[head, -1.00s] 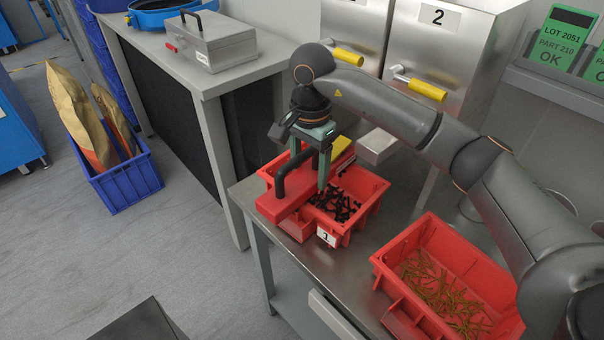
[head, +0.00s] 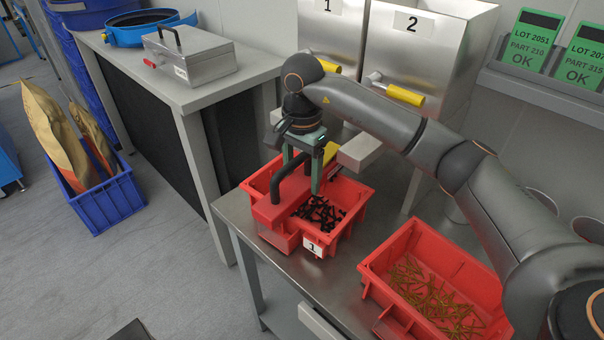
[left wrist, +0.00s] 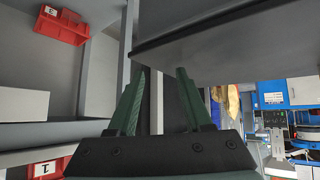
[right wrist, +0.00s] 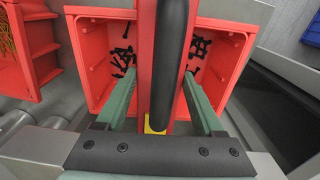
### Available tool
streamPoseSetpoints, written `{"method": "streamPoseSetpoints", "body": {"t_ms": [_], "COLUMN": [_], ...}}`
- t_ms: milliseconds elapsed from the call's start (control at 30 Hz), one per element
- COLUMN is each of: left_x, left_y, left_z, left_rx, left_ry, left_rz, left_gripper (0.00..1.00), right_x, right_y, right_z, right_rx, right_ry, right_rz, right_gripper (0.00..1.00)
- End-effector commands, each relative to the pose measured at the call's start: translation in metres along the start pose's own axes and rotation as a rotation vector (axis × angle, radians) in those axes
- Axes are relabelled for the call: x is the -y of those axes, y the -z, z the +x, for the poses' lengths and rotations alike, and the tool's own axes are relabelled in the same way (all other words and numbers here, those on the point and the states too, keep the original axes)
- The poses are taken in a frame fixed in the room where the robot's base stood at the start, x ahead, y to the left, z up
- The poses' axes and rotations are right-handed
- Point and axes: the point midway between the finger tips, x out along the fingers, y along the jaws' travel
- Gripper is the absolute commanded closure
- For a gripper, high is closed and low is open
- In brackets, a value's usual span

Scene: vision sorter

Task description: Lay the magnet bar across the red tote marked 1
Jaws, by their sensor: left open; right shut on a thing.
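The red magnet bar (head: 272,213) with its black arched handle (head: 291,180) lies over the red tote marked 1 (head: 344,222), spanning from its near-left wall toward its far side. In the head view I cannot tell whether it rests on the rims or hovers just above. My right gripper (head: 303,172) is shut on the magnet bar. In the right wrist view the bar (right wrist: 147,50) and handle (right wrist: 170,60) run between the fingers, with the tote (right wrist: 95,60) below. Black screws show inside on both sides. My left gripper (left wrist: 158,98) is open and empty, away from the tote.
A second red tote (head: 408,255) with brass-coloured screws stands to the right on the steel table. Steel hoppers (head: 440,50) with yellow handles stand behind. A grey bench (head: 185,90) holds a metal box (head: 195,55). A blue crate (head: 105,205) is on the floor.

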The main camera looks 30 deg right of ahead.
Motion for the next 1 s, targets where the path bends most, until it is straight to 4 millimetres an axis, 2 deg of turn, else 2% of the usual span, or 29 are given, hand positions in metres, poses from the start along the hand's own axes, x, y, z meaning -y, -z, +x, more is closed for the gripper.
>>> {"method": "streamPoseSetpoints", "body": {"t_ms": [33,300,567,767,1000], "left_x": [0.0,0.001,0.001,0.002,0.002], "left_y": [0.0,0.0,0.0,0.0,0.001], "left_z": [0.0,0.0,0.0,0.001,-0.001], "left_rx": [0.0,-0.001,-0.002,-0.002,-0.001], "left_ry": [0.0,0.001,0.002,0.003,0.004], "left_rz": [0.001,0.001,0.001,0.001,0.001], "left_gripper": [0.5,0.5,0.5,0.5,0.5], "right_x": [0.001,0.0,0.0,0.001,0.001], "right_y": [0.0,0.0,0.0,0.001,0.0], "right_z": [-0.002,-0.001,0.0,-0.027,-0.083], "right_rx": [-0.001,0.0,0.0,-0.002,-0.002], "right_ry": [0.005,0.002,-0.003,0.004,0.005], "right_rz": [0.0,0.0,0.0,0.001,0.0], "right_gripper": [0.28,0.0,0.0,0.0,0.0]}}
